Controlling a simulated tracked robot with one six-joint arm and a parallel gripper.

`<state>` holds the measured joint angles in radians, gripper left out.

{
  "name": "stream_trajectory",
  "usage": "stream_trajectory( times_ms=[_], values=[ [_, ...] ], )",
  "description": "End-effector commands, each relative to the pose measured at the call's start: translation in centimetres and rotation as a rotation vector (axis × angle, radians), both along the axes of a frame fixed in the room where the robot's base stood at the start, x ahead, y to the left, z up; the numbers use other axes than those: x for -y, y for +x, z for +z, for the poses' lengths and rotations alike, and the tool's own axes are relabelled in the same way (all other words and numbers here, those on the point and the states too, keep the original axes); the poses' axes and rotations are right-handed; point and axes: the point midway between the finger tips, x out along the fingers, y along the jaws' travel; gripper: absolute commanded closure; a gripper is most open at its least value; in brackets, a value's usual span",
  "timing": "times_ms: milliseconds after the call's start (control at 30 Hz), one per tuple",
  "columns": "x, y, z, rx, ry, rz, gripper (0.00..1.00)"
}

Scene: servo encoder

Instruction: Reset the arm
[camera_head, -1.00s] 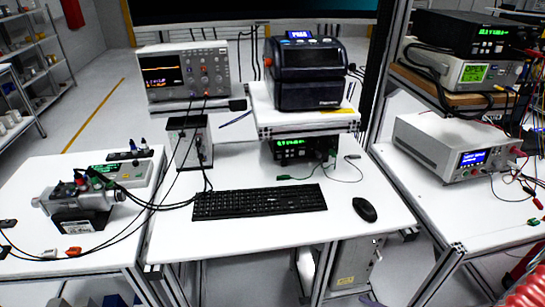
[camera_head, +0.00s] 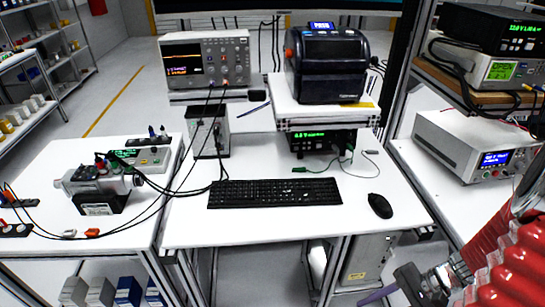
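My arm (camera_head: 505,262), in a red ribbed sleeve, enters at the lower right in the head camera view. Its end, my gripper (camera_head: 405,287), is grey and dark and hangs low, in front of the middle workbench and right of its centre. It is partly cut off by the bottom edge. A bluish-purple part shows at its left side; I cannot tell what it is. Whether the fingers are open or shut does not show. The grey servo encoder unit (camera_head: 98,183) sits on a black base on the left bench, with cables attached, far from my gripper.
The middle bench (camera_head: 270,228) holds a keyboard (camera_head: 275,192), a mouse (camera_head: 380,206), an oscilloscope (camera_head: 207,60) and a label printer (camera_head: 331,65). A power supply (camera_head: 475,145) stands on the right bench, close behind my arm. Several boxes (camera_head: 128,291) stand below the left bench.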

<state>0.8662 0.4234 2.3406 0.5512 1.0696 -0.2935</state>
Motion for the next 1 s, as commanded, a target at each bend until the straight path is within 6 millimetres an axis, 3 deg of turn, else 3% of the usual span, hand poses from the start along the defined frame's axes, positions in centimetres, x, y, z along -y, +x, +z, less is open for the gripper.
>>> stream_trajectory(
  times_ms=[467, 1000],
  values=[
    [-0.2, 0.4, 5.6, 0.041, -0.343, 0.234, 0.64],
    [-1.7, 2.1, 13.0, 0.242, -0.688, 0.468, 0.64]
  ],
)
